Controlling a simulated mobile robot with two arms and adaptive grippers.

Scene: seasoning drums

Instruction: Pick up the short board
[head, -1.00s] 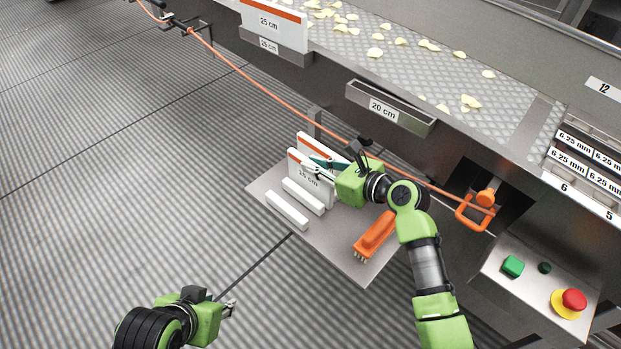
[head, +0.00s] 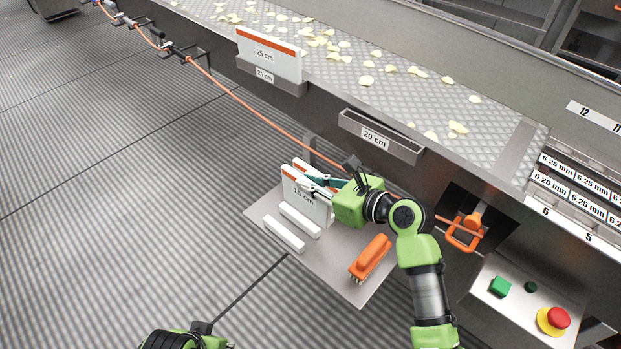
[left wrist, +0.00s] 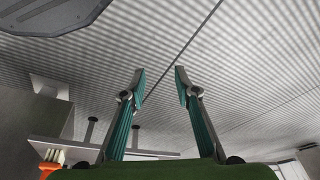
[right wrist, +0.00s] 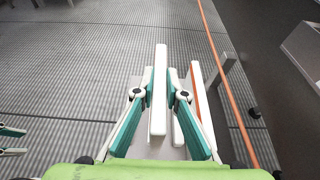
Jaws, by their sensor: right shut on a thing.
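The short board (head: 303,204), white with an orange top stripe and a "15 cm" label, stands upright on the metal shelf (head: 345,285). My right gripper (head: 310,184) is shut on it near its top, coming from the right. In the right wrist view the board (right wrist: 159,85) shows edge-on between the two fingertips. A second orange-striped board (right wrist: 203,105) stands just to its right there, apart from the fingers. My left gripper (left wrist: 158,80) is open and empty over the floor; only part of it shows at the bottom of the head view.
Two white bars (head: 284,234) and (head: 299,220) lie in front of the boards. An orange brush (head: 370,258) is at the shelf's right. An orange hose (head: 260,115) runs behind the boards, along the machine. A 20 cm holder (head: 380,137) is empty. Floor at left is clear.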

